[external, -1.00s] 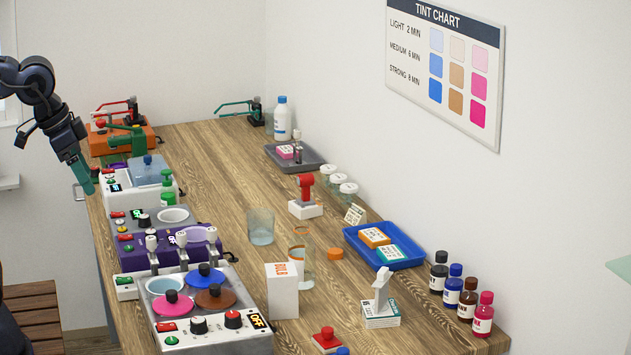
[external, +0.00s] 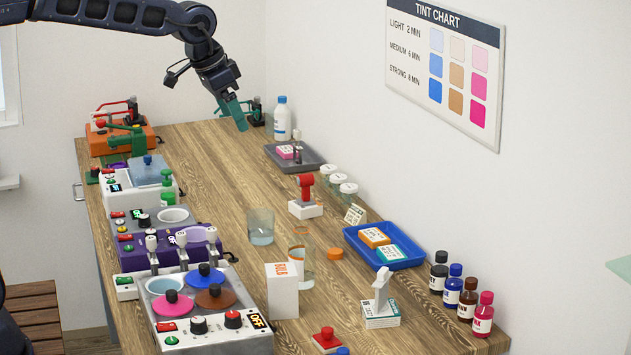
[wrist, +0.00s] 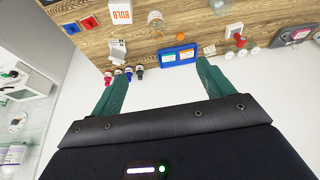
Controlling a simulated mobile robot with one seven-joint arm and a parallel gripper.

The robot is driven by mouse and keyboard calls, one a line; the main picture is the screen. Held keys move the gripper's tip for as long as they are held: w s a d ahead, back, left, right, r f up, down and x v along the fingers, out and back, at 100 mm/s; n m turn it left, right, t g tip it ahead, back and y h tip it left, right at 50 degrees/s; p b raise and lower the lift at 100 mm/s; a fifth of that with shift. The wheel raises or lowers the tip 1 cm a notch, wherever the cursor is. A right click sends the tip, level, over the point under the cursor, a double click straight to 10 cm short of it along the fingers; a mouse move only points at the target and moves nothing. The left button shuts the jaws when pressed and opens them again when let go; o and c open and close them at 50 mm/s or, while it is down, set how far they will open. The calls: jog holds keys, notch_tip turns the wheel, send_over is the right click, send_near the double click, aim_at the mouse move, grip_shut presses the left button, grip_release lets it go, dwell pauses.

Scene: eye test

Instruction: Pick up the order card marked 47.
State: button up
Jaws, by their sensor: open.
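No number 47 is legible on any card. In the external view an orange card (external: 375,237) and a teal card (external: 389,253) lie in a blue tray (external: 404,264); the tray also shows in the wrist view (wrist: 178,63). A pink card (external: 289,152) lies in a grey tray (external: 308,165). A small pale card (external: 355,214) leans near the white-lidded jars. A white-and-teal block of cards (external: 381,318) has a white handle-like piece on top. My gripper (external: 239,122) is open and empty, high over the table's far end; its green fingers (wrist: 163,70) show apart in the wrist view.
A BULB box (external: 283,290), a glass beaker (external: 261,227) and a jar (external: 301,262) stand mid-table. Several dark bottles (external: 467,299) line the right edge. Machines with knobs (external: 205,305) fill the left side. A red-handled stamp (external: 306,195) stands upright. The wall borders the right.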

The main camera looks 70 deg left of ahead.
jog(key=w+a+f, duration=0.2)
jog(key=w+a, duration=0.1)
jog(key=w, duration=0.3)
jog(key=w+a+f, duration=0.2)
jog(key=w, duration=0.3)
jog(key=n, duration=0.1)
send_over(358, 207)
jog(key=s, duration=0.4)
notch_tip(358, 207, down, 25)
jog(key=x, duration=0.4)
jog(key=shift+d+f, duration=0.25)
jog(key=shift+f, duration=0.15)
jog(key=shift+w+x, duration=0.15)
jog(key=shift+x, duration=1.25)
jog(key=shift+w+x, duration=0.1)
jog(key=shift+x, duration=1.25)
jog(key=shift+r, duration=0.1)
jog(key=c, duration=1)
jog(key=shift+r, duration=0.15)
jog(key=shift+c, duration=0.3)
